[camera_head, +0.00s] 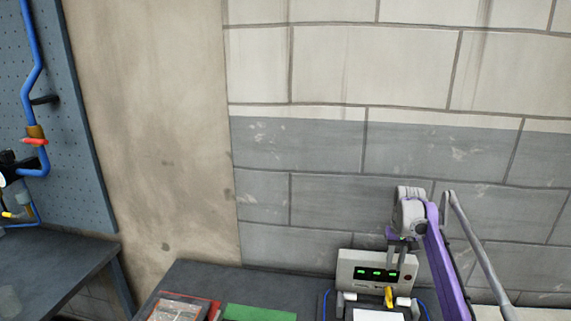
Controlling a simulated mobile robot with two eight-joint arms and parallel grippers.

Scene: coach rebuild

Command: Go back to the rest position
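My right arm (442,255), purple and grey, rises from the bottom right and bends down at a grey wrist. My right gripper (397,268) points down in front of a pale box (356,259) with green lit digits. Its two grey fingers show a small gap between them, with nothing seen in it. A yellow part (389,297) shows just below the fingertips; I cannot tell how far apart they are in depth. My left gripper is not in view.
Another dark table (60,262) and a pegboard with blue pipe (31,70) stand at left.

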